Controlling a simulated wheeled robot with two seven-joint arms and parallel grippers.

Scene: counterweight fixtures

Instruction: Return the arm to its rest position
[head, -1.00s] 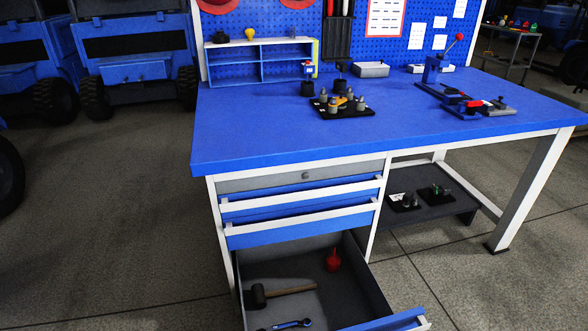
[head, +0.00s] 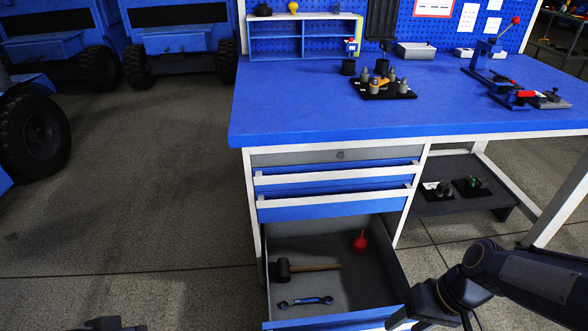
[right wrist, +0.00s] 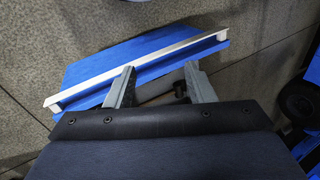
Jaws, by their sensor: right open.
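My right arm (head: 500,283) reaches in from the right edge of the head view, beside the right front corner of the open bottom drawer (head: 375,268). In the right wrist view my right gripper (right wrist: 160,70) is open, with its two grey fingers apart and no object clearly held between them. The drawer's blue front and white handle (right wrist: 140,66) lie beyond the fingers; whether they touch cannot be told. A small dark part, probably of my left arm (head: 105,324), shows at the bottom left edge of the head view; its jaws cannot be made out.
The drawer holds a mallet (head: 310,267), a blue-handled wrench (head: 305,301) and a red item (head: 360,240). The blue bench top (head: 300,105) carries a black fixture plate (head: 385,92) and a lever press (head: 490,55).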

